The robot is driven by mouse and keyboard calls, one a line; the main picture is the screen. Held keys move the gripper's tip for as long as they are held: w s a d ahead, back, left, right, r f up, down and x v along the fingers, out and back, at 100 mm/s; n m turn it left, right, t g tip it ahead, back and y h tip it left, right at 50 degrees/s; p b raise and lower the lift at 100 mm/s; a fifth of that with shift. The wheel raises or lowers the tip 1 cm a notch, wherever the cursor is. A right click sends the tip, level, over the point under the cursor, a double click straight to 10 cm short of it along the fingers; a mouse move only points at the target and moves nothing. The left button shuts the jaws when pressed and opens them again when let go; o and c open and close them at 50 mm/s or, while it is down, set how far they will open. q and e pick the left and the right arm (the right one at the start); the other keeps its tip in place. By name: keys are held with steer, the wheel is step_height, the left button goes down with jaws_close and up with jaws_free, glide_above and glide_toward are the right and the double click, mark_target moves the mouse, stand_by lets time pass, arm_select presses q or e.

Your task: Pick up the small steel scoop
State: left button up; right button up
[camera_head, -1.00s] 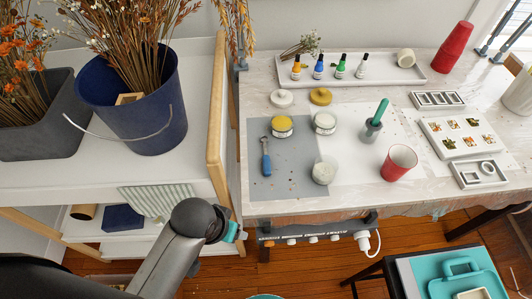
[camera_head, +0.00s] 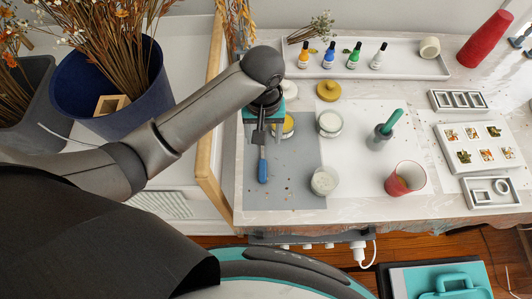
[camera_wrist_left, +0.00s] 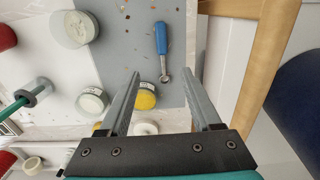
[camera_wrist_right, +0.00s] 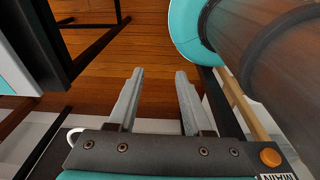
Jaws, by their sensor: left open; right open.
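The small steel scoop (camera_head: 262,170) lies on the grey mat (camera_head: 293,185) at the left of the table, its blue handle toward the front edge. In the left wrist view the scoop (camera_wrist_left: 161,42) shows whole, with its small steel bowl toward the gripper. My left gripper (camera_head: 261,138) is above the scoop's steel end in the head view and hides it. In the left wrist view the open left gripper (camera_wrist_left: 161,82) has its fingers on either side of the bowl, with nothing held. My right gripper (camera_wrist_right: 154,75) is open and empty over the wooden floor.
A yellow jar (camera_head: 288,125) stands close right of the left gripper. White jars (camera_head: 330,123), a red cup (camera_head: 404,178) and a green-handled tool in a holder (camera_head: 384,132) stand further right. A wooden rail (camera_head: 209,165) and blue bucket (camera_head: 112,95) are left.

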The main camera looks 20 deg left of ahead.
arm_select(q)
glide_above(262, 166)
step_height(262, 166, down, 5)
steer(key=f, duration=0.1)
steer(key=f+b, duration=0.1)
steer(key=f, duration=0.2)
steer(key=shift+w+d, duration=0.2)
steer(key=shift+w, duration=0.05)
steer(key=shift+f, duration=0.45)
step_height(262, 166, down, 4)
steer(key=shift+s+a+f+b, duration=0.1)
steer(key=shift+s+f+b, duration=0.1)
steer(key=shift+b, duration=0.4)
steer(key=shift+f, duration=0.15)
arm_select(e)
steer(key=shift+g, duration=0.3)
steer(key=s+f, duration=0.2)
steer(key=s, duration=0.1)
steer(key=shift+s+f, duration=0.1)
steer(key=shift+f, duration=0.15)
arm_select(q)
steer(key=shift+c, duration=0.2)
jaws_close()
